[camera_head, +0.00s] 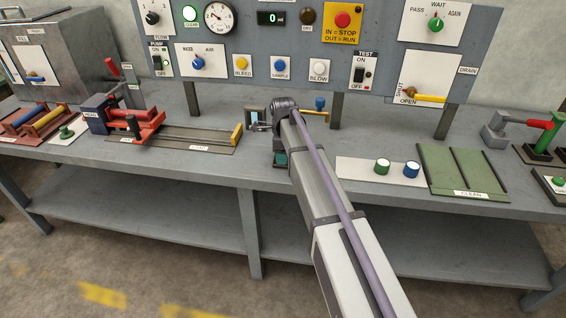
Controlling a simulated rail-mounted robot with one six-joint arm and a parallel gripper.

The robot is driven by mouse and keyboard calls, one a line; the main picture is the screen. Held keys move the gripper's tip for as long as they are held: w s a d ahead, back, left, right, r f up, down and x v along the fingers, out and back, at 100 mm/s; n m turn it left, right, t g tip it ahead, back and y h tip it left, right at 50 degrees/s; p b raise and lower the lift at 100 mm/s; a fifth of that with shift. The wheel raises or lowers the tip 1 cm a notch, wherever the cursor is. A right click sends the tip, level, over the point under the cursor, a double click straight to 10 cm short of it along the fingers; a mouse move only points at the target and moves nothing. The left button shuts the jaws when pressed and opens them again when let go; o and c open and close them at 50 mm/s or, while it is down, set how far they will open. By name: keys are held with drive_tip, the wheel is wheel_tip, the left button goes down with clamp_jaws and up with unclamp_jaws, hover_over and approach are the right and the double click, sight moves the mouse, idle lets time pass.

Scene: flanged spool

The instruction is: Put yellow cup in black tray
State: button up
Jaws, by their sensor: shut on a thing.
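My gripper (262,126) is at the far end of my arm, above the middle of the bench, small and partly hidden by my own wrist. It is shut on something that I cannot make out. I see no yellow cup; the spot behind my wrist and arm is hidden. A green cup-like piece (382,167) and a blue one (412,169) stand on a pale plate (352,170) to the right of my arm. I cannot pick out a black tray for certain. A dark flat track (190,138) with a yellow end stop lies to the left of my gripper.
A control panel (290,88) on legs rises behind the bench. A pale upright piece (254,115) stands close by my gripper. A green two-lane tray (462,172) is at right, a red-and-blue fixture (125,122) at left. Bench between arm and panel is partly bare.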

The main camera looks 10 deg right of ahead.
drive_tip(key=shift+r, duration=0.1)
drive_tip(key=o, duration=1)
drive_tip(key=shift+c, duration=0.2)
wheel_tip(320, 180, up, 12)
drive_tip(key=p, duration=1.3)
drive_tip(key=s+n, duration=2.2)
drive_tip(key=s, duration=0.7)
drive_tip(key=shift+s+b, duration=0.25)
drive_tip(key=shift+b, duration=0.05)
